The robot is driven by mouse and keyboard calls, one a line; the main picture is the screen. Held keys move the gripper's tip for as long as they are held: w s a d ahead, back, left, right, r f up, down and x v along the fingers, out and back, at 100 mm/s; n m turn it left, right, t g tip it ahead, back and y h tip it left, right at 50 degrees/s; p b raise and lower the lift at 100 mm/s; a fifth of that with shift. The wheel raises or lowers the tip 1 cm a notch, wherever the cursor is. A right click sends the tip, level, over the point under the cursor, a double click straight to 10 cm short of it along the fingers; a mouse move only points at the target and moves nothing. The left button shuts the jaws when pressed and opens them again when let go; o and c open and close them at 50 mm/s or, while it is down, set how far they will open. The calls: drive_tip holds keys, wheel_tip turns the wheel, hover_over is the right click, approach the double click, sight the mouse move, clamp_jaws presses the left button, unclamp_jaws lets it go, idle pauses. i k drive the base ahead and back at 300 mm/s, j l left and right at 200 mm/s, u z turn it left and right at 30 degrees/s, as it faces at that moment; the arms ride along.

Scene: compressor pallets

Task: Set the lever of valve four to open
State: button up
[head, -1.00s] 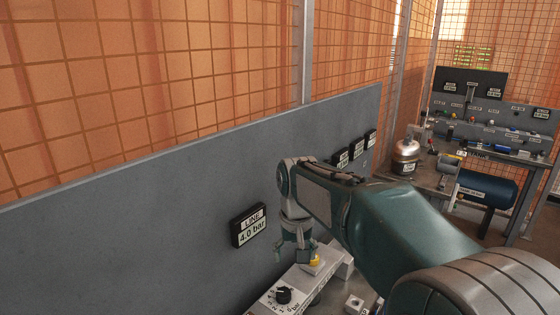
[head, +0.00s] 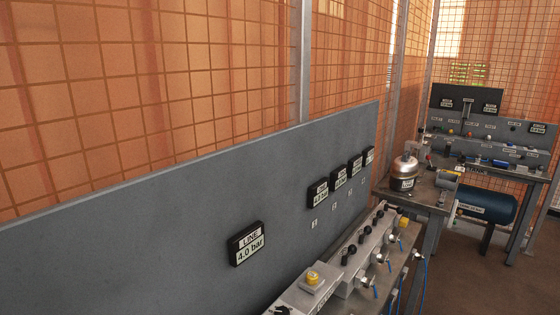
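A manifold block (head: 350,272) runs along the bench below the grey panel, with black knobs on its top. Small number plates sit on the panel under the gauges, too small to read surely. I cannot tell which lever is valve four's or how it is set. My gripper and arm are out of view.
A LINE gauge reading 4.0 bar (head: 246,243) and several smaller gauges (head: 318,194) hang on the panel (head: 150,255). A yellow button (head: 313,278) is at the near end. Farther back are a metal vessel (head: 404,172) and a dark blue tank (head: 487,207). Open floor lies right.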

sight(400, 210)
drive_tip(key=i+l, duration=0.35)
drive_tip(key=l, duration=0.15)
drive_tip(key=i+l, duration=0.35)
drive_tip(key=l, duration=0.15)
drive_tip(key=i+l, duration=0.3)
drive_tip(key=l, duration=0.15)
drive_tip(key=i+l, duration=0.95)
drive_tip(key=i, duration=0.2)
